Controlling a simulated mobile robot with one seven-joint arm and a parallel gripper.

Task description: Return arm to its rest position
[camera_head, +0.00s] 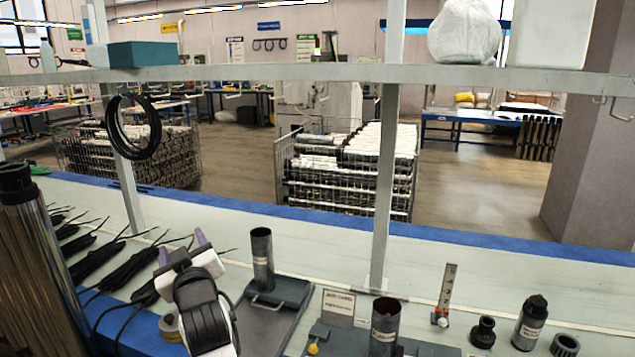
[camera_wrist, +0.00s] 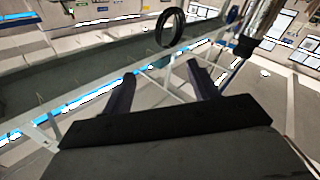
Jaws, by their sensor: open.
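My gripper (camera_head: 182,247) is raised over the left part of the workbench in the head view, its two purple-grey fingers spread apart with nothing between them. It also shows in the wrist view (camera_wrist: 160,85), where both dark fingers stand apart and empty. Black cable bundles (camera_head: 130,262) lie on the bench to its left. A dark tube (camera_head: 262,258) stands upright on a grey fixture plate (camera_head: 283,315) to its right. A second, shorter tube (camera_head: 384,325) stands on another fixture farther right, beside a small sign card (camera_head: 338,306). My gripper appears apart from all of these.
A shelf rail (camera_head: 300,73) on white posts (camera_head: 387,190) spans the bench. A black hose coil (camera_head: 133,127) hangs at left; it also shows in the wrist view (camera_wrist: 170,27). A bundle of long tubes (camera_head: 38,265) stands at far left. A black cylinder (camera_head: 530,322) stands at right.

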